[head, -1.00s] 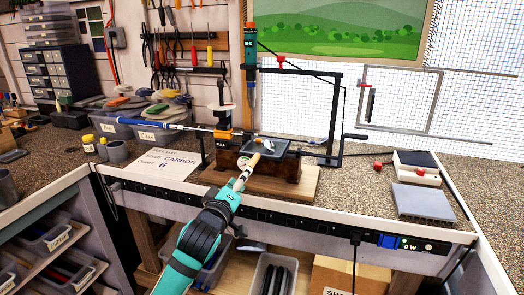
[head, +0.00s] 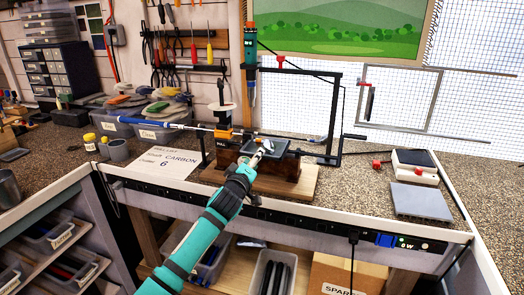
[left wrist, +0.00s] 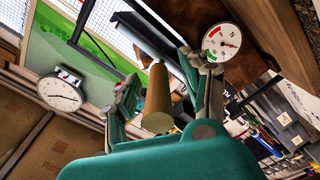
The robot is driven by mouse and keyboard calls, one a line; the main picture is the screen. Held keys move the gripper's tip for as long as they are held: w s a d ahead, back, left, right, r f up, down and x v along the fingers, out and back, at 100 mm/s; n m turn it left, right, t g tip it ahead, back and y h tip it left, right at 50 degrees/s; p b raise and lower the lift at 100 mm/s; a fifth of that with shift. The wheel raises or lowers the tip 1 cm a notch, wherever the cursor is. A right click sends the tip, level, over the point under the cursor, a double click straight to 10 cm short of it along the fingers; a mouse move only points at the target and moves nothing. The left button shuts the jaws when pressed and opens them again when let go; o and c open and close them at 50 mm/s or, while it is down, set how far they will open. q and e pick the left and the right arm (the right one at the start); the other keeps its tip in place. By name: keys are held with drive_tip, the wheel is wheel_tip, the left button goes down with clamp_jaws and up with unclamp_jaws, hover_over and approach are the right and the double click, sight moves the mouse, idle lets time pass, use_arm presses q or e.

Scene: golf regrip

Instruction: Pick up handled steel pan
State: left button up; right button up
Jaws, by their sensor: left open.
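The steel pan (head: 281,147) is a small dark grey tray lying on the wooden stand at the middle of the bench. My left gripper (head: 266,149) is at the pan's near-left side and covers its handle in the head view. In the left wrist view, the round wooden handle (left wrist: 158,103) points toward the camera, with the grey pan body (left wrist: 145,40) beyond it. The open fingers of my left gripper (left wrist: 163,97) lie on both sides of the handle, with a gap visible on the left. My right gripper is not in view.
A black metal frame (head: 337,110) stands behind the pan. A golf shaft (head: 165,123) lies clamped at the left, above a paper card (head: 160,163). A grey slab (head: 422,202) lies at the right. Bare bench shows between the stand and the slab.

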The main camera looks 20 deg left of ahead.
use_arm(q)
drive_tip(key=shift+w+r, duration=0.1)
clamp_jaws()
idle(0.5)
